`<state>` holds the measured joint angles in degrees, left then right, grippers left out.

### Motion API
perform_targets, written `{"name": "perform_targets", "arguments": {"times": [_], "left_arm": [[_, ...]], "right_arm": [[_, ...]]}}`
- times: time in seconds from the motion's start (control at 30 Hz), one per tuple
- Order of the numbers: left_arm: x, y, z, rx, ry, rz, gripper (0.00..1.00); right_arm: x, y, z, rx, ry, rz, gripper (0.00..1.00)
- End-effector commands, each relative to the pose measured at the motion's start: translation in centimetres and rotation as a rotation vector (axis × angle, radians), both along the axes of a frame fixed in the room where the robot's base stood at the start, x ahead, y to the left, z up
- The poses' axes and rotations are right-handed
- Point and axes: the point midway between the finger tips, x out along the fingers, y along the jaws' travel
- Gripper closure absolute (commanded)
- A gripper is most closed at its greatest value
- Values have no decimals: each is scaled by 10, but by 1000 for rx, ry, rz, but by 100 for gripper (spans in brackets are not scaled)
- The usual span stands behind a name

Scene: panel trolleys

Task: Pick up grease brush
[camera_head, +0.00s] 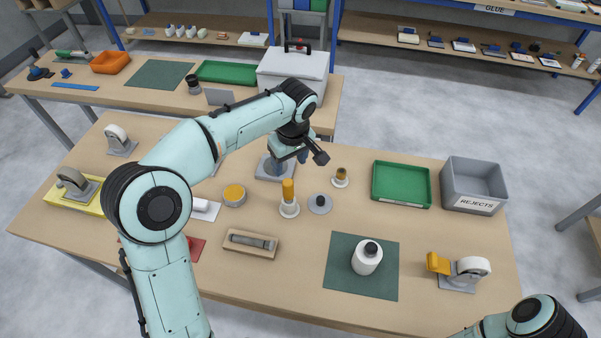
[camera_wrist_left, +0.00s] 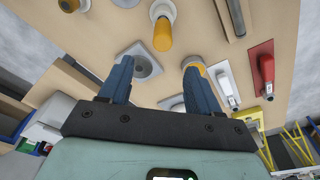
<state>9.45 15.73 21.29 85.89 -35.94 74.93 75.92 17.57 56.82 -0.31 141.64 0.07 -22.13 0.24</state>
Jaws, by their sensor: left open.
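An upright orange handle (camera_head: 288,190), which looks like the grease brush, stands in a round white holder (camera_head: 289,209) mid-table. In the left wrist view the orange handle (camera_wrist_left: 162,36) shows above and beyond the fingers, apart from them. My left gripper (camera_head: 290,161) is over the table's far side, behind the handle. In the left wrist view my left gripper (camera_wrist_left: 159,90) has its two blue fingers spread with nothing between them. A grey square plate with a round part (camera_wrist_left: 143,64) lies below it. The brush's bristles are hidden. My right gripper is out of view.
Near the handle are a yellow-topped tin (camera_head: 234,194), a grey disc (camera_head: 320,203), a small brown piece on a white base (camera_head: 340,176) and a wooden tray with a grey tool (camera_head: 251,243). A green tray (camera_head: 401,184) and grey rejects bin (camera_head: 474,184) stand right.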

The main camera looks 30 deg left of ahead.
Motion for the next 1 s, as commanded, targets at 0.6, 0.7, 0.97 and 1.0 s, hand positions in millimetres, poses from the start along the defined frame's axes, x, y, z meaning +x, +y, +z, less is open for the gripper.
{"name": "perform_targets", "arguments": {"times": [0.6, 0.7, 0.97, 1.0], "left_arm": [[5, 10, -82, -1, 2, -1, 37], [5, 10, -90, -1, 3, 0, 37], [6, 12, -127, -2, 3, 0, 37], [7, 12, -130, -2, 1, 0, 37]], "right_arm": [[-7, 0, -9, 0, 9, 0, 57], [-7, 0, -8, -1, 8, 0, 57], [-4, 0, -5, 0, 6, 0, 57], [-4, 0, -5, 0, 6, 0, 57]]}}
